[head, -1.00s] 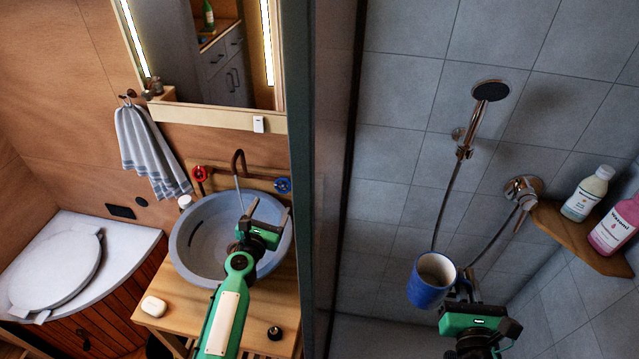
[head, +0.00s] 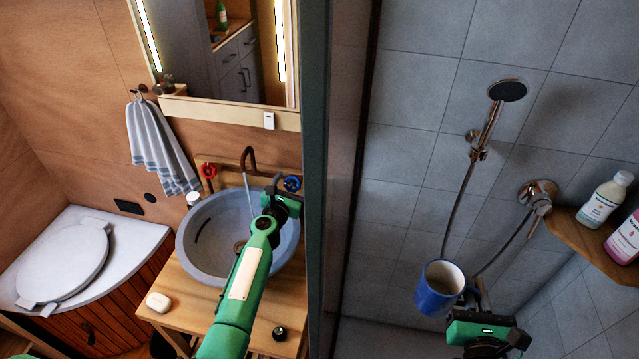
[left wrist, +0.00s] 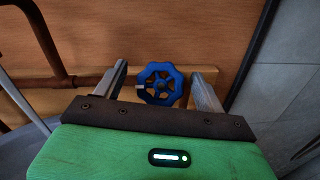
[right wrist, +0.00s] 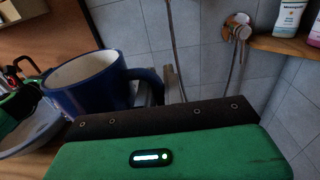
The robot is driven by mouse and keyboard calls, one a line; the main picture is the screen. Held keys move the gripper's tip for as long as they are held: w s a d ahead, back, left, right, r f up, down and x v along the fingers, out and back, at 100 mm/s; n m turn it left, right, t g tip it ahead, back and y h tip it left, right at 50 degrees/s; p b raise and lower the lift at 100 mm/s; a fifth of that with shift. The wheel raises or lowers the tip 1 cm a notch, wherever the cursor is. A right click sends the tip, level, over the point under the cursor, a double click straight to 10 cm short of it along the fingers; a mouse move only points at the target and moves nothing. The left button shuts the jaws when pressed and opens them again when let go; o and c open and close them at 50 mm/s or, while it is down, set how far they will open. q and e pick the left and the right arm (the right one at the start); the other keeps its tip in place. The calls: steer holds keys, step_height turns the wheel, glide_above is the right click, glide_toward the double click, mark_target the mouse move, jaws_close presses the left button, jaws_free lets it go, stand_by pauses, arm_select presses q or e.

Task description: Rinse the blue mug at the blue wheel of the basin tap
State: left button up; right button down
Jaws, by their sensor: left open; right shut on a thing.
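The blue wheel (head: 292,183) sits on the right of the basin tap (head: 248,155). In the left wrist view the blue wheel (left wrist: 160,84) stands between my left fingers, with a gap on each side. My left gripper (head: 283,198) is open over the basin's right rim. A thin pale streak, like water, runs from the spout into the grey basin (head: 200,262). The blue mug (head: 434,296) is upright in front of the shower, well right of the basin. My right gripper (head: 474,296) is shut on its handle; the mug (right wrist: 88,88) fills the left of the right wrist view.
A red wheel (head: 208,171) is on the tap's left. A dark upright partition (head: 316,200) stands between basin and mug. A soap bar (head: 159,302) and a small black item (head: 280,333) lie on the wooden counter. A corner shelf (head: 590,240) holds bottles.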

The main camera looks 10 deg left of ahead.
arm_select(q)
steer(key=c, duration=1)
steer(key=shift+o, duration=0.2)
steer(key=shift+m, duration=0.3)
steer(key=m+g+h, duration=0.1)
steer(key=m+h, duration=0.2)
steer(key=m, duration=0.2)
steer(key=m+g+h, duration=0.1)
steer(key=m, duration=0.2)
steer(key=m+g, duration=0.1)
steer(key=m, duration=0.2)
steer(key=shift+h, duration=0.4)
steer(key=m+g, duration=0.2)
steer(key=m, duration=0.2)
steer(key=shift+r+m+p, duration=0.1)
steer(key=shift+m+p, duration=0.25)
steer(key=shift+m, duration=0.05)
steer(key=shift+m+g+p, duration=0.4)
steer(key=shift+m+g, duration=0.7)
steer(key=shift+m, duration=0.9)
